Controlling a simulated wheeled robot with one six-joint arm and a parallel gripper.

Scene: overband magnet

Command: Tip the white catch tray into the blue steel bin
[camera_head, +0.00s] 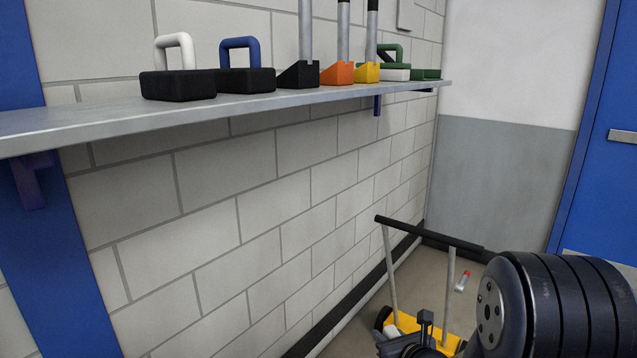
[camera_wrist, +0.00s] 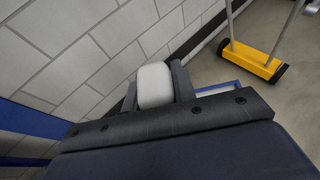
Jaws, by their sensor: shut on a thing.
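My gripper (camera_wrist: 155,87) is shut on a white rounded piece (camera_wrist: 154,76), with one grey finger on each side of it. Most of the held thing is hidden, so I cannot tell whether it is part of the catch tray. In the head view, a small white piece (camera_head: 393,333) shows beside dark parts of my arm at the bottom. Behind the gripper in the wrist view is a blue edge (camera_wrist: 218,86) around a pale area; I cannot tell whether it belongs to the blue steel bin. No whole tray or bin is recognisable.
A grey shelf (camera_head: 110,118) on the block wall holds a black block with a white handle (camera_head: 178,84), one with a blue handle (camera_head: 245,80), and several other tools. A yellow wheeled sweeper (camera_wrist: 252,58) stands on the floor. A red-and-white item (camera_head: 462,281) lies behind it. A blue door (camera_head: 605,150) is right.

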